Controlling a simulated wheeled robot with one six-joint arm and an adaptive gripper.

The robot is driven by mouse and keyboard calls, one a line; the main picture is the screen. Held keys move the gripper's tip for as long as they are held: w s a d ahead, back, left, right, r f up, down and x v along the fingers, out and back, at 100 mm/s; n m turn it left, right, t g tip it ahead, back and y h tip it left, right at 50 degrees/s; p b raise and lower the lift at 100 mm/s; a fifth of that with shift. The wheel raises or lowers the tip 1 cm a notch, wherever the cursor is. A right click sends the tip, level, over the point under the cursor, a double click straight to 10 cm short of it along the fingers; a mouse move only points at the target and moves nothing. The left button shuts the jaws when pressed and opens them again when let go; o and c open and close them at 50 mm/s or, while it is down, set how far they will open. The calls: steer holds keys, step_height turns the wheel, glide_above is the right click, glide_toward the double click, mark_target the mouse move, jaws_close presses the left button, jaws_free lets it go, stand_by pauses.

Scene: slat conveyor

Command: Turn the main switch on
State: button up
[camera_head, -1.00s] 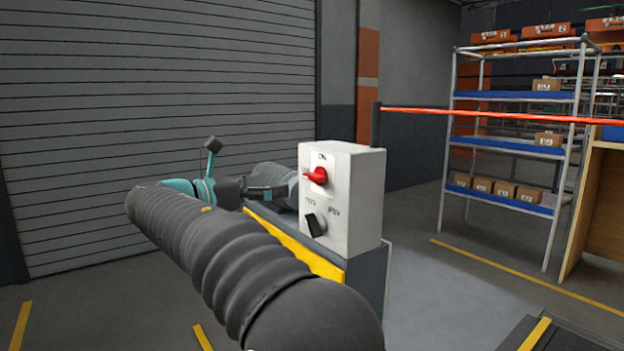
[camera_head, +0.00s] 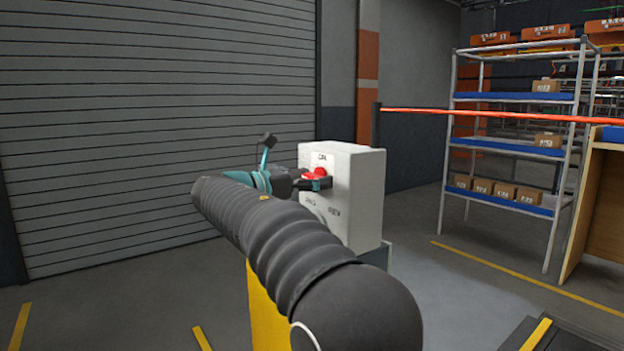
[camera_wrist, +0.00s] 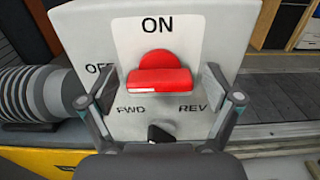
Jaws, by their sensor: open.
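The main switch is a red knob (camera_wrist: 158,78) on the front of a white control box (camera_head: 355,195). In the wrist view its bar lies level, below the ON label and to the right of the partly covered OFF label. My gripper (camera_wrist: 158,84) is open, with one finger on the left of the red knob and one on the right. A gap shows on each side, and I cannot tell any contact. In the head view my gripper (camera_head: 316,182) is at the box front and partly covers the red knob (camera_head: 318,172).
A black selector knob (camera_wrist: 160,133) sits below the red one, near the FWD and REV labels. The box stands on a yellow and grey conveyor end. A ribbed grey roller or hose (camera_wrist: 28,95) lies at left. A shelf rack (camera_head: 510,150) stands at right.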

steer(key=c, duration=1.2)
steer(key=shift+o, duration=0.2)
steer(key=shift+m, duration=0.3)
steer(key=m, duration=0.3)
steer(key=shift+m, duration=0.3)
steer(key=m, duration=0.4)
steer(key=shift+f+m, duration=0.1)
steer(key=shift+m, duration=0.2)
steer(key=m+b, duration=0.2)
steer(key=m, duration=0.2)
steer(key=m+b, duration=0.2)
steer(key=m, duration=0.3)
